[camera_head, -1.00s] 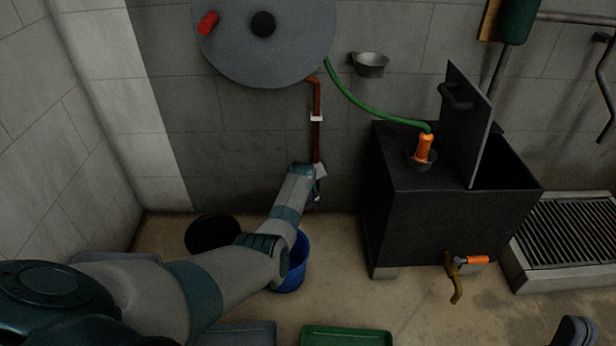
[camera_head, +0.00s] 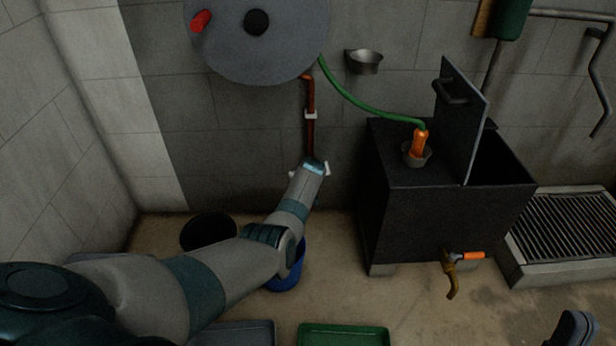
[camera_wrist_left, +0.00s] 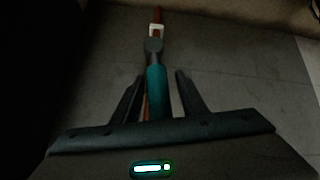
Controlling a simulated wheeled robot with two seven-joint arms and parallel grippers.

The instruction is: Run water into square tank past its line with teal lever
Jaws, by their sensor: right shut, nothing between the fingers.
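The black square tank (camera_head: 440,225) stands against the wall at centre right, its dark plate lid (camera_head: 462,120) raised. Its inside is dark; I see no water or line. The teal lever (camera_wrist_left: 156,92) shows in the left wrist view, below a grey fitting on the red-brown pipe (camera_head: 310,115). My left gripper (camera_wrist_left: 157,90) is open, one finger on each side of the lever, with gaps visible. In the head view my left wrist hides the lever. My right gripper (camera_head: 574,328) is shut and empty at the lower right, partly cut off.
A green hose (camera_head: 365,103) runs from the round grey vessel (camera_head: 258,50) to an orange nozzle (camera_head: 419,143) on the tank top. An orange-handled tap (camera_head: 462,258) is on the tank's front. A blue bucket (camera_head: 287,278) and a black bucket (camera_head: 208,232) stand on the floor.

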